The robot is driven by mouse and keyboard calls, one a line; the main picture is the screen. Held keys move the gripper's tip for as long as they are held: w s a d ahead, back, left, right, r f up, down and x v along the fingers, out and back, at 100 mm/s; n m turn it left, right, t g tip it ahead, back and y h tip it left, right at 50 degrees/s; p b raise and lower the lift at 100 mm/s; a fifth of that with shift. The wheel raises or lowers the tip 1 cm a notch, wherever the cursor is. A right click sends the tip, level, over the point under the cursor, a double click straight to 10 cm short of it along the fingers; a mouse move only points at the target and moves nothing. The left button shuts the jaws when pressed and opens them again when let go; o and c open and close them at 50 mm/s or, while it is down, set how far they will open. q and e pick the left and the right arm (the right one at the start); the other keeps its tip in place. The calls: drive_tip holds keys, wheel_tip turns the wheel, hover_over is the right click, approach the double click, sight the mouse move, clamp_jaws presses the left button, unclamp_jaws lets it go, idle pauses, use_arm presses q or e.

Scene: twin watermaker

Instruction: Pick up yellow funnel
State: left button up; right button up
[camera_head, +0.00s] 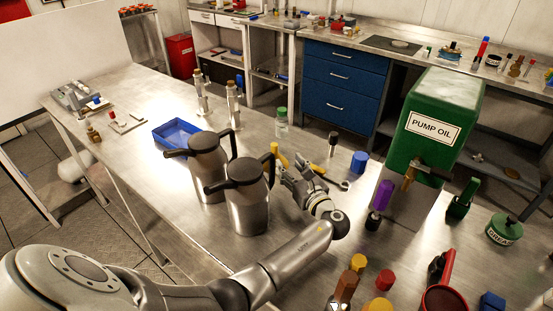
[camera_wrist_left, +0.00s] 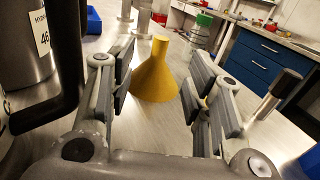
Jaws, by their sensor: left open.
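The yellow funnel (camera_wrist_left: 156,78) stands on the metal table with its narrow spout up and its wide cone down. In the left wrist view it sits between the two finger pads of my left gripper (camera_wrist_left: 163,88), with gaps visible on both sides. In the head view only part of the funnel (camera_head: 274,149) shows behind my left gripper (camera_head: 290,172), which reaches in beside the metal jugs. The left gripper is open and holds nothing. My right gripper is in neither view.
Two metal jugs with black handles (camera_head: 247,205) stand close to the left of the gripper. A blue tray (camera_head: 176,136) lies beyond them. A clear bottle with a green cap (camera_head: 281,122) stands behind. A blue cap (camera_head: 359,162) and a green pump oil container (camera_head: 437,115) are to the right.

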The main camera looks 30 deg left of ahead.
sight(276, 147)
use_arm(q)
drive_tip(key=x, duration=0.1)
drive_tip(key=b+x, duration=0.2)
drive_tip(key=x, duration=0.1)
drive_tip(key=shift+a+f, duration=0.1)
drive_tip(key=shift+f, duration=0.25)
drive_tip(key=shift+b+x, duration=0.35)
drive_tip(key=shift+x, duration=0.7)
drive_tip(key=shift+w+a+r, duration=0.1)
drive_tip(key=shift+r, duration=0.1)
drive_tip(key=b+x, duration=0.3)
drive_tip(key=x, duration=0.1)
drive_tip(key=shift+w, duration=0.1)
drive_tip(key=shift+w+a, duration=0.15)
drive_tip(key=shift+r, duration=0.1)
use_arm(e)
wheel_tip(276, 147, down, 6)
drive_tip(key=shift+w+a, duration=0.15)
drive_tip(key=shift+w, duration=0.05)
use_arm(q)
clamp_jaws()
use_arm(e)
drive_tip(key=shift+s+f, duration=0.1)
